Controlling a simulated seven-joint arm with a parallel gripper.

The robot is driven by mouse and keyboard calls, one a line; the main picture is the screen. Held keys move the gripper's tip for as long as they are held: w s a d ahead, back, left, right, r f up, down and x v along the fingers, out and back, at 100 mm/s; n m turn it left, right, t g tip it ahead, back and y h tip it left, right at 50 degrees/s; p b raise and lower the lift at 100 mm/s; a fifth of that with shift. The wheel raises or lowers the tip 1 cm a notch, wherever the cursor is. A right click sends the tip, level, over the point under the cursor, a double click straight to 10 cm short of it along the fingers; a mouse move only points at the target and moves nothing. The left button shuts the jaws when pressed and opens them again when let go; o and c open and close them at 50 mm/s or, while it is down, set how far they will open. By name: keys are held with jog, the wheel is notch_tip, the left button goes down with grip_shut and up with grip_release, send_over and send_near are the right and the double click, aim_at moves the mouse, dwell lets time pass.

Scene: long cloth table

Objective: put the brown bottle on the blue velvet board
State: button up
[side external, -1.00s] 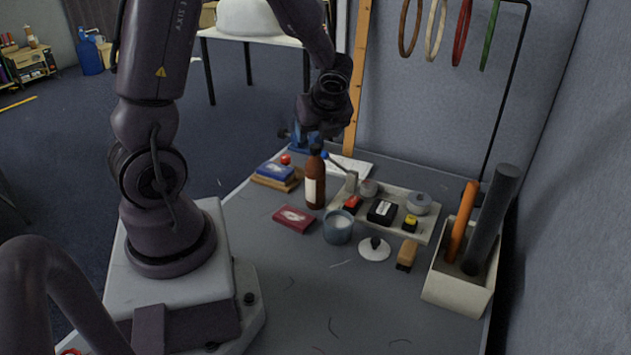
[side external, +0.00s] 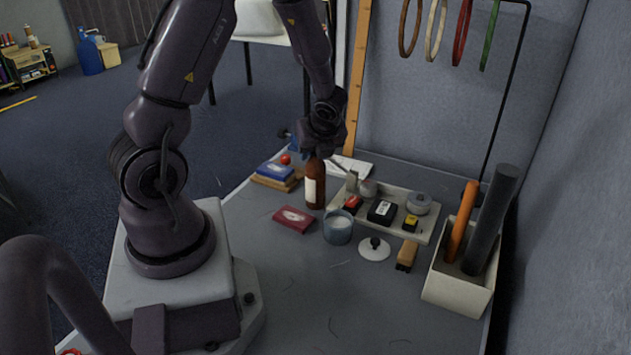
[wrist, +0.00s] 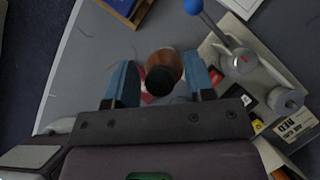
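The brown bottle (side external: 315,190) with a pale label stands upright on the grey table in the side view. In the wrist view, its dark cap and brown shoulder (wrist: 166,62) show between my two blue fingers. My gripper (side external: 317,153) is directly over the bottle's top, pointing down and covering its neck in the side view. In the wrist view, my gripper (wrist: 161,72) is open, with a finger on each side of the bottle and narrow gaps visible. A blue flat piece (side external: 275,169) lies on a wooden base left of the bottle; I cannot tell whether it is velvet.
A blue-grey cup (side external: 338,232) and a dark red box (side external: 294,219) are close in front of the bottle. A pale tray (side external: 427,232) of small items stands to its right. A small red ball (side external: 285,159) is behind the blue piece. The front table is mostly clear.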

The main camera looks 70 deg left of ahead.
grip_shut()
jog(key=shift+r, duration=0.15)
jog(key=shift+r, duration=0.35)
jog(key=r, duration=0.8)
jog(key=shift+s+a+r, duration=0.15)
jog(key=shift+s+a, duration=0.05)
jog(key=shift+a, duration=0.1)
jog(key=s+a+r+n+g+h, duration=0.2)
jog(key=s+a+n+g, duration=0.2)
jog(key=a+n, duration=0.5)
jog(key=s+a, duration=0.2)
jog(key=a, duration=0.1)
jog(key=shift+s+g, duration=0.2)
jog(key=shift+g, duration=0.1)
jog(key=shift+a, duration=0.1)
